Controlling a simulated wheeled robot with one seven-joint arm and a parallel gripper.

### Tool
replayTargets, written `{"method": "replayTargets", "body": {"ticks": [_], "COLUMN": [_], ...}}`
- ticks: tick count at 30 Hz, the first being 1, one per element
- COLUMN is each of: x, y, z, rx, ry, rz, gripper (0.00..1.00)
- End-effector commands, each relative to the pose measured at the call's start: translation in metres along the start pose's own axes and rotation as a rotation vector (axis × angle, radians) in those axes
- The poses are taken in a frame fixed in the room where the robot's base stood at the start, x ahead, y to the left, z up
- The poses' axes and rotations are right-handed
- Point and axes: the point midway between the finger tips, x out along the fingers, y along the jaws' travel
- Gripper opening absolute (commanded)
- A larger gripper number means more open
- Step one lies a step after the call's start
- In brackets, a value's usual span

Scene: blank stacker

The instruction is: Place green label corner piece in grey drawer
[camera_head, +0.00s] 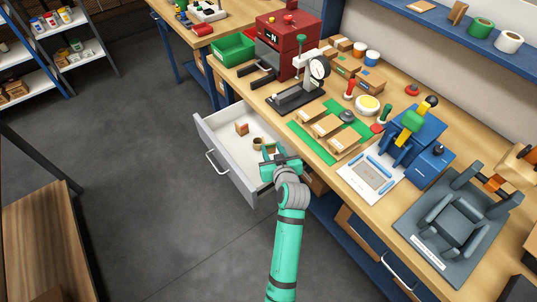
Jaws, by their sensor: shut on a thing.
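The grey drawer (203,135) is pulled out from the workbench, with its white inside showing. My gripper (269,152) is over the right part of the drawer, near its bench side. It is shut on a small tan piece (271,147) at its fingertips, which I take to be the green label corner piece. The gripper hides much of it, and its label is too small to make out. I cannot tell whether the piece touches the drawer floor. A brown piece (257,143) lies just left of the gripper, and a block with a reddish face (241,128) lies farther left.
The bench top behind the drawer holds a green mat (302,142) with wooden blocks, a dial gauge stand (318,70), a blue press (415,128) and a dark grey fixture (455,215). Open floor lies left of the drawer.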

Motion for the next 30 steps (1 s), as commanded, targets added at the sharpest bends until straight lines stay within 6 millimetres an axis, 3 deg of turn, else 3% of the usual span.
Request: {"method": "replayTargets", "body": {"ticks": [3,11,16,30], "x": [0.016,0.030,0.038,0.042], "y": [-0.006,-0.011,-0.010,-0.007], "z": [0.008,0.017,0.038,0.048], "rx": [-0.002,-0.003,0.000,0.000], "ry": [-0.001,-0.001,-0.002,0.000], "rz": [-0.004,-0.007,-0.005,0.000], "gripper": [0.13,0.13,0.13,0.13]}}
